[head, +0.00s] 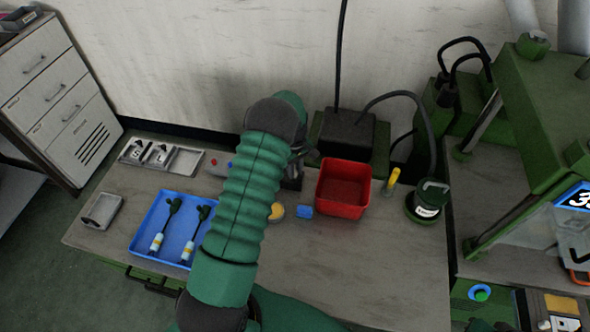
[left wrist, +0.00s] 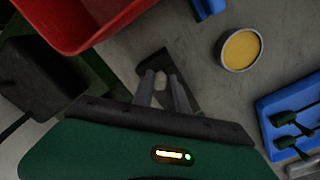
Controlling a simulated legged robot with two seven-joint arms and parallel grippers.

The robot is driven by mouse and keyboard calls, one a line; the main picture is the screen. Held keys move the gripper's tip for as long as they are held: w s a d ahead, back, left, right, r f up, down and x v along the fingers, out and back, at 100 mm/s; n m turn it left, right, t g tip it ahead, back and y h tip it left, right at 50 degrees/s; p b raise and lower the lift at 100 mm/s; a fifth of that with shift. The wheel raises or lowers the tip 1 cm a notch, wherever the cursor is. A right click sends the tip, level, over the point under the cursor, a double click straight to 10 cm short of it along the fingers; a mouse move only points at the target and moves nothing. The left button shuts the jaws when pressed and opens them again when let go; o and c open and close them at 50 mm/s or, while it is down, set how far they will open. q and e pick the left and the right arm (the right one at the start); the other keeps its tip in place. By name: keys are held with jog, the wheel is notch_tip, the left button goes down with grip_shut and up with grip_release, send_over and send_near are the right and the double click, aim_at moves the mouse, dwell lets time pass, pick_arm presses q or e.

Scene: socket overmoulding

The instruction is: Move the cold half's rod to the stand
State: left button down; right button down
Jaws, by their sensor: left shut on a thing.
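My left gripper (left wrist: 162,88) is shut on a small pale piece (left wrist: 160,80), seen end-on between its fingers in the left wrist view. I take this for the rod, but most of it is hidden. A dark flat-sided block (left wrist: 152,62) shows just beyond the fingertips and may be the stand; I cannot tell whether the rod touches it. In the head view my left arm reaches over the bench and hides most of the gripper. The dark block (head: 292,182) also shows there, left of the red bin. My right gripper is out of view.
The red bin (head: 343,188) stands close to the gripper. A blue block (head: 304,211) and a yellow-filled tin (head: 277,211) lie nearby. A blue tray (head: 147,228) holds two dark-headed tools. The front right bench is clear.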

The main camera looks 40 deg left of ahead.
pick_arm(q)
jog(key=c, duration=1.2)
grip_release()
jog(key=shift+c, duration=0.2)
notch_tip(320, 180, up, 17)
jog(key=b, duration=0.1)
jog(key=shift+f+b, duration=0.15)
jog(key=shift+b, duration=0.25)
jog(key=shift+w+a, duration=0.1)
